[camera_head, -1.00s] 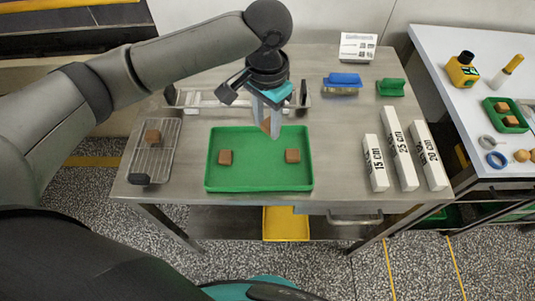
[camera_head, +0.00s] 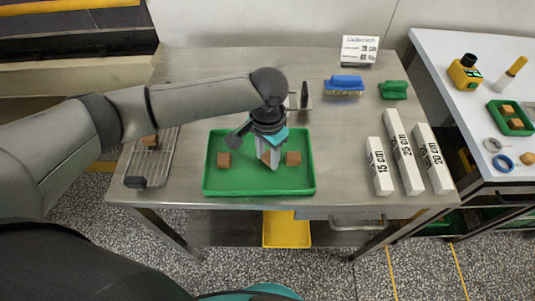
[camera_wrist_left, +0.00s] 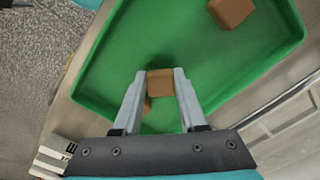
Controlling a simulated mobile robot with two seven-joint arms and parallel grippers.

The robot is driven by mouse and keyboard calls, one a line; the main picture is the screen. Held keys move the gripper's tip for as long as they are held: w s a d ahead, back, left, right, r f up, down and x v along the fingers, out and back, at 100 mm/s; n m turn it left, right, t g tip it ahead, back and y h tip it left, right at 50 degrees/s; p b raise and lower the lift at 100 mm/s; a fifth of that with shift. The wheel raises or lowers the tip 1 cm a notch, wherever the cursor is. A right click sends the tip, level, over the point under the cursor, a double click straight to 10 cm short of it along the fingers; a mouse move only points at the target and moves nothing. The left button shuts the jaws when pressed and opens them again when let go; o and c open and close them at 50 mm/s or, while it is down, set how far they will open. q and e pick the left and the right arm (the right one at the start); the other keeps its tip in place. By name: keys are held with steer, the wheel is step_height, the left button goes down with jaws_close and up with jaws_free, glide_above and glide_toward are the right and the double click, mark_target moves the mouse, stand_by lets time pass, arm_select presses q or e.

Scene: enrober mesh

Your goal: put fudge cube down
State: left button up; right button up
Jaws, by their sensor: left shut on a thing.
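My left gripper (camera_head: 269,165) is over the middle of the green tray (camera_head: 258,189), pointing down. It is shut on a brown fudge cube (camera_wrist_left: 160,82), seen between its fingertips in the left wrist view. In the head view the fingers mostly hide this cube. I cannot tell whether it touches the tray floor. Two other fudge cubes lie in the tray, one on the left (camera_head: 223,159) and one on the right (camera_head: 293,158). My right gripper is not in view.
A wire rack (camera_head: 153,165) with a brown cube (camera_head: 150,141) is left of the tray, partly behind my arm. A blue brush (camera_head: 345,84), a green brush (camera_head: 393,90) and white length blocks (camera_head: 403,155) stand to the right. Bare table lies between tray and blocks.

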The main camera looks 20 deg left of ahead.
mark_target(268, 159)
arm_select(q)
steer(key=o, duration=1)
steer(key=shift+f, duration=0.1)
step_height(268, 159, up, 12)
steer(key=shift+r+p, duration=0.15)
steer(key=shift+p, duration=1)
